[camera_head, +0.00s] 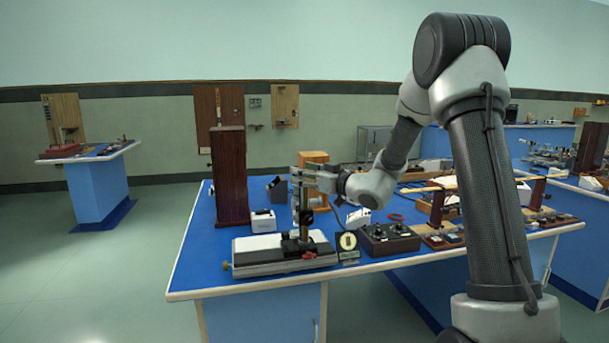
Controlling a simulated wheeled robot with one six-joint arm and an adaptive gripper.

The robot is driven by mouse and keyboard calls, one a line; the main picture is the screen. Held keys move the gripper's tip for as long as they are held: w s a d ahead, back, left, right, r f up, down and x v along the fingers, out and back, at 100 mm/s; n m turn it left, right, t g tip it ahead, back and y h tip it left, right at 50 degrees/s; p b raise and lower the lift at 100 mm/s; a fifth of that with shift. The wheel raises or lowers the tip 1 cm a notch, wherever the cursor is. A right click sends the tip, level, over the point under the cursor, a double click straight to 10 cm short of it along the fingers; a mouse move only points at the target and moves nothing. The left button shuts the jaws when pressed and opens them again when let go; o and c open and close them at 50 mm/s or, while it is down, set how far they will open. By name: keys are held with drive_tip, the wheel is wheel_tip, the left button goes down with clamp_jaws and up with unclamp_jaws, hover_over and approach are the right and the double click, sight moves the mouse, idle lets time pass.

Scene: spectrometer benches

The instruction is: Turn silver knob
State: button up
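A device with a brass post (305,226) and a dark clamp stands on a black-and-white base (262,254) at the near side of the blue bench. My gripper (303,184) is at the top of this post, reaching in from the right. Its fingers overlap silver-grey parts there, so I cannot tell whether it touches them or whether it is open or shut. A silver knob cannot be made out clearly; it may be hidden or too small. A small red knob (309,255) and a brass-coloured knob (227,266) show on the base.
A tall dark wooden block (231,176) stands behind the device at left. A white box (263,221) and a light wooden box (314,172) are close by. A dark control box (388,239) sits to the right. The bench's left end (202,238) is clear.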

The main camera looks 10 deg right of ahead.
drive_tip(key=shift+c, duration=0.4)
drive_tip(key=c, duration=1)
drive_tip(key=shift+o, duration=0.3)
drive_tip(key=shift+n+g+y, duration=0.4)
drive_tip(key=shift+y, duration=0.1)
drive_tip(key=shift+w+n+g+y, duration=0.1)
drive_tip(key=shift+n+g+y, duration=0.9)
drive_tip(key=shift+g+y, duration=0.15)
drive_tip(key=n+g+y, duration=0.3)
drive_tip(key=g, duration=0.1)
drive_tip(key=shift+n+g, duration=0.25)
drive_tip(key=shift+n, duration=0.05)
drive_tip(key=n+g+y, duration=0.1)
drive_tip(key=n+g, duration=0.1)
drive_tip(key=g, duration=0.1)
drive_tip(key=n+g, duration=0.2)
drive_tip(key=g, duration=0.1)
drive_tip(key=shift+g+y, duration=0.35)
drive_tip(key=shift+g, duration=0.05)
drive_tip(key=shift+n+g, duration=1.8)
drive_tip(key=shift+g, duration=0.8)
